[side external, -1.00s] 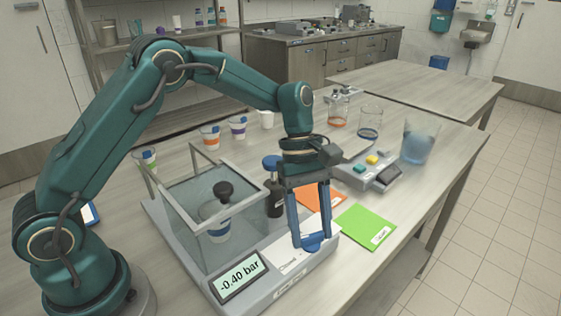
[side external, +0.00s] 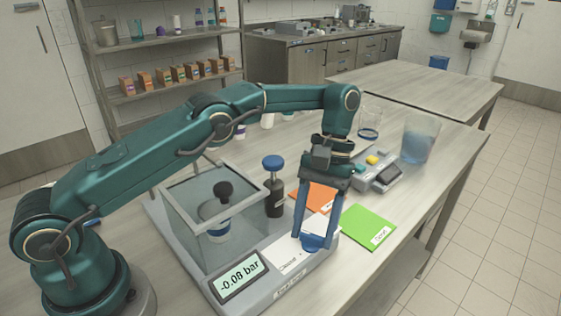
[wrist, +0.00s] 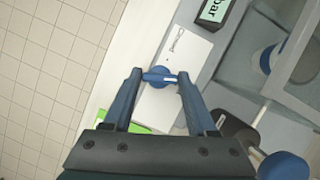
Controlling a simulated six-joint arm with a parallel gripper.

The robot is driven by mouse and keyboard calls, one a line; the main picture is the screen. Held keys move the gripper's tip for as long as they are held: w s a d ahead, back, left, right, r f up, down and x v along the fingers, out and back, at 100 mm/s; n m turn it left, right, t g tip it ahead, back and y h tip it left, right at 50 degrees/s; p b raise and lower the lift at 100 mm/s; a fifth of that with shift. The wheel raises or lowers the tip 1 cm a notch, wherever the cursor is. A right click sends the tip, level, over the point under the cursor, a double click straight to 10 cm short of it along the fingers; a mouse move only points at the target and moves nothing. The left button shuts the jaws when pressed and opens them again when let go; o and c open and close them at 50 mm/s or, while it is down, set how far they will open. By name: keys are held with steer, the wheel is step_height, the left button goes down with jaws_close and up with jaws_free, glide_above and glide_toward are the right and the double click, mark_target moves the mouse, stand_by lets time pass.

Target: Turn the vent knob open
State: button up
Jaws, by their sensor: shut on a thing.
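The display (side external: 239,275) reads -0.08 bar. A clear chamber (side external: 187,237) stands behind the display, with a black-knobbed part above a cup inside.
A black post with a blue top (side external: 273,163) stands right of the chamber, close to my fingers. A green card (side external: 366,228) and an orange card (side external: 314,194) lie on the table. A small keyed device (side external: 386,177) and a bluish beaker (side external: 418,140) are farther right.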

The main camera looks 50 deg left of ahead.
steer(key=shift+m, duration=0.7)
steer(key=o, duration=1.4)
steer(key=shift+c, duration=0.2)
steer(key=shift+n, duration=0.3)
